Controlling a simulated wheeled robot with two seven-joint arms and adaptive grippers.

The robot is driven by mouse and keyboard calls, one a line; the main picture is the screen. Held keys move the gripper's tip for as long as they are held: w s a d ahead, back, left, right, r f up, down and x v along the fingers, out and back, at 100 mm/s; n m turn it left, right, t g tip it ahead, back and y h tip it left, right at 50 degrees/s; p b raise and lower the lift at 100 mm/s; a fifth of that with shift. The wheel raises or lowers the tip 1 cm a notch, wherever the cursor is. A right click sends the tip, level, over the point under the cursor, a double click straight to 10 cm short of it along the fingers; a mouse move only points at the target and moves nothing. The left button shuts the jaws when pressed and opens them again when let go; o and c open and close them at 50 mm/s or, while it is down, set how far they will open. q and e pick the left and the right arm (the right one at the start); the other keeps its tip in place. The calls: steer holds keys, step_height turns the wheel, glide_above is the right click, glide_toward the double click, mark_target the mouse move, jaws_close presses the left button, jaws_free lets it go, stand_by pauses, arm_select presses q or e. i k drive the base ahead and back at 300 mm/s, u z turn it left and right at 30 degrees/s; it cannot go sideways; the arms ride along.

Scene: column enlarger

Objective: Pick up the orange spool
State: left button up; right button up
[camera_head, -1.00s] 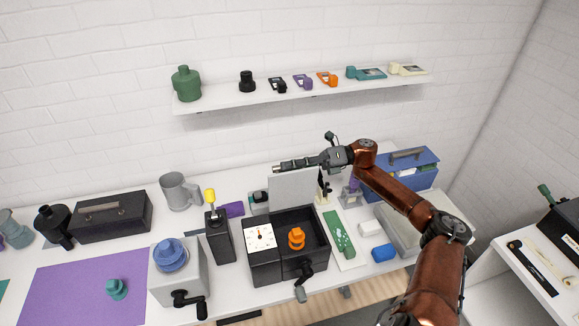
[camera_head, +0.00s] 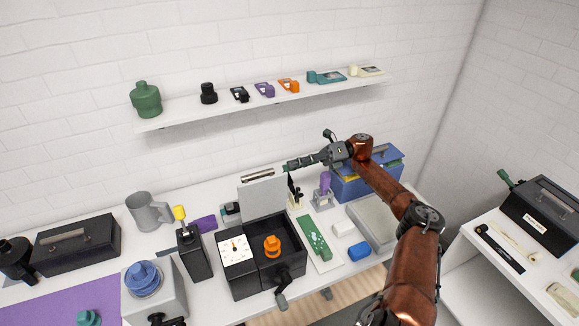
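The orange spool (camera_head: 271,246) stands in the dark open compartment of a black box (camera_head: 283,266) with a hand crank and a raised grey lid panel (camera_head: 262,198). My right gripper (camera_head: 288,166) is behind and above this box, near the top right of the lid panel, pointing left. It is apart from the spool. Its fingers show nearly edge-on, so I cannot tell whether they are open; no object shows in them. My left gripper is not in view.
A black post with a yellow knob (camera_head: 194,252) and a grey crank box with a blue knob (camera_head: 150,300) stand left. A green board (camera_head: 314,238) and blue block (camera_head: 359,252) lie right. A shelf (camera_head: 270,101) crosses the wall; a blue toolbox (camera_head: 350,184) stands behind my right arm.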

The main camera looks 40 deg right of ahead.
mark_target(273, 244)
steer(key=k, duration=1.5)
